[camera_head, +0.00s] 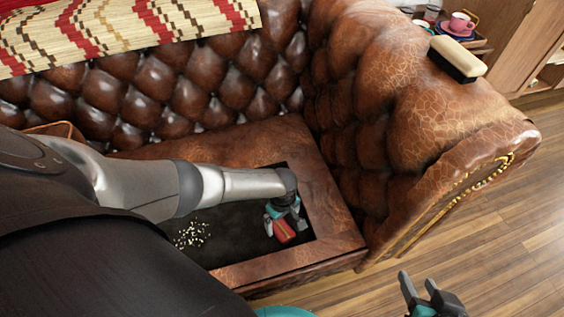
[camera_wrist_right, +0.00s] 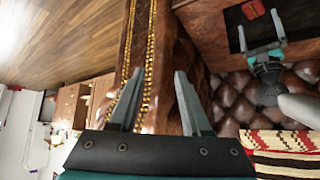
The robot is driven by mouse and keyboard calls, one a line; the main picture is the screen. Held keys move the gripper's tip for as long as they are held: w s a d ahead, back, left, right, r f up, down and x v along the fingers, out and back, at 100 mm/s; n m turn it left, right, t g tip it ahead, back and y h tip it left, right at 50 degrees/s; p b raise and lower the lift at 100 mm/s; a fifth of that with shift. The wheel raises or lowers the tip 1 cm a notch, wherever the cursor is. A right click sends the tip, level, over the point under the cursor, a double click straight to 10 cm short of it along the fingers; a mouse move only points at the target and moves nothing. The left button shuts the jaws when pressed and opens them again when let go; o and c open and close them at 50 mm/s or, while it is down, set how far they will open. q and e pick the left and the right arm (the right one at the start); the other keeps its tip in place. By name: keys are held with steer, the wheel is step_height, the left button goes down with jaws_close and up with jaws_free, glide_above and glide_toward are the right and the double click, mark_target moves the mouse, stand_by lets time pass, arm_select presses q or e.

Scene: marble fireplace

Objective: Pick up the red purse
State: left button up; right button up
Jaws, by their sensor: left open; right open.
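The red purse (camera_head: 283,231) lies in the dark rectangular recess of the brown leather sofa seat, near the recess's right end. It also shows at the top of the right wrist view (camera_wrist_right: 253,9). My left gripper (camera_head: 284,222) is over the purse in the head view, with its arm reaching across from the left and hiding part of the recess. In the right wrist view its open fingers (camera_wrist_right: 260,32) point toward the purse, with a gap between. My right gripper (camera_head: 428,290) is open and empty, off the sofa's right side over the floor; its fingers fill the right wrist view's middle (camera_wrist_right: 158,88).
A brush (camera_head: 457,58) lies on the armrest. Small pale bits (camera_head: 192,234) lie in the recess. A patterned blanket (camera_head: 120,30) covers the backrest. Wooden floor (camera_head: 490,230) is clear at right.

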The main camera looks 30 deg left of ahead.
mark_target(282, 229)
arm_select(q)
steer(key=shift+f+b, duration=0.6)
steer(key=shift+f, duration=0.05)
steer(key=shift+a+f+b, duration=0.1)
steer(key=shift+f+b, duration=1)
steer(key=shift+f, duration=0.05)
steer(key=shift+f+b, duration=0.4)
steer(key=shift+f, duration=0.2)
arm_select(e)
steer(key=a+r+t+y, duration=0.3)
steer(key=a+t+y, duration=0.1)
steer(key=a+t, duration=0.3)
steer(key=shift+w+r+m+t, duration=0.2)
steer(key=shift+w+m+t, duration=0.2)
arm_select(q)
steer(key=shift+c, duration=0.2)
steer(key=c, duration=1.4)
steer(key=shift+r, duration=0.2)
arm_select(e)
steer(key=shift+w+d, duration=0.1)
steer(key=shift+w, duration=0.05)
